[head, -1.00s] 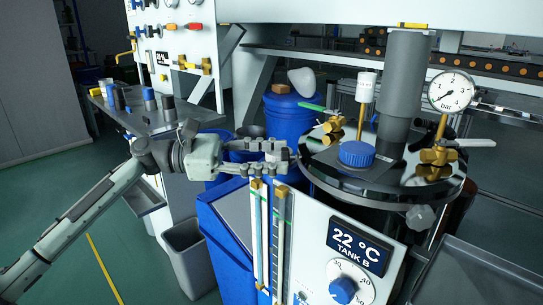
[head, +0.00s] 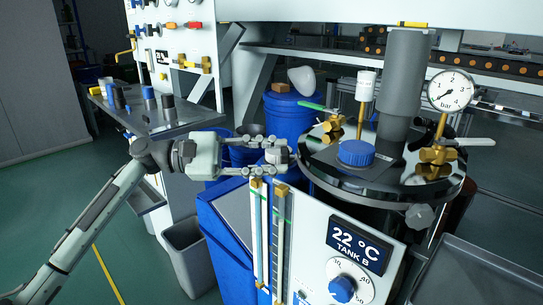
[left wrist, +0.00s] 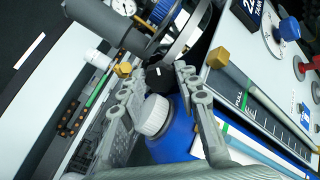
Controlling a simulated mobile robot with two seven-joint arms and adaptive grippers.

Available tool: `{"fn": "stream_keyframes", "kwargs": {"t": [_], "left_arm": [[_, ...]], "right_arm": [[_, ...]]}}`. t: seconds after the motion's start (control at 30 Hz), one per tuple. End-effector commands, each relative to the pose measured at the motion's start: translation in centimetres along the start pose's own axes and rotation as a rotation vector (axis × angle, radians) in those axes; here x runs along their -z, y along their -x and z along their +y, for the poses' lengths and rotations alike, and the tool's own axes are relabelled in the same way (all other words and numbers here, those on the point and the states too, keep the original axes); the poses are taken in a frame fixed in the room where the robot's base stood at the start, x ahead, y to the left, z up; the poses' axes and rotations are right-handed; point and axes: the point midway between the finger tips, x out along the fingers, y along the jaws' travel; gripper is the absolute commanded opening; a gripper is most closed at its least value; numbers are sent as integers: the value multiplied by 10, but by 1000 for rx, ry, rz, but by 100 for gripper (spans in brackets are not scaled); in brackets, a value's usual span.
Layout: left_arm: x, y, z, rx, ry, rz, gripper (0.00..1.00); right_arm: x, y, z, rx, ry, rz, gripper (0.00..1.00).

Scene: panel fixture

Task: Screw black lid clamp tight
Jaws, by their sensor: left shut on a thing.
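The black lid clamp knob (left wrist: 158,73), with a small white mark on top, sits between my left gripper's fingertips in the left wrist view. It is close to the shiny round lid rim (left wrist: 190,38). My left gripper (left wrist: 157,80) is shut on this knob. In the head view my left gripper (head: 277,157) is at the left edge of the dark tank lid (head: 320,160), and its fingers hide the knob. How tight the clamp sits cannot be told. My right gripper is not in view.
The lid carries a blue cap (head: 356,153), brass valves (head: 437,160) and a pressure gauge (head: 451,91). The Tank B panel (head: 340,230) is below right of the gripper. A white ridged cap (left wrist: 153,115) lies under the fingers. Blue drums (head: 290,115) stand behind.

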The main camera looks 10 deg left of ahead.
Motion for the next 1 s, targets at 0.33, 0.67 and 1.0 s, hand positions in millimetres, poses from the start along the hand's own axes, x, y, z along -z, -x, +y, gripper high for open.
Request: {"fn": "stream_keyframes", "kwargs": {"t": [0.33, 0.67, 1.0], "left_arm": [[0, 0, -1, 2, 5, 1, 53], [1, 3, -1, 1, 6, 2, 53], [1, 49, 0, -1, 6, 4, 53]], "right_arm": [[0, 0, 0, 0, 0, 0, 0], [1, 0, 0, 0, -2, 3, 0], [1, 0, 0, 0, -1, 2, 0]]}}
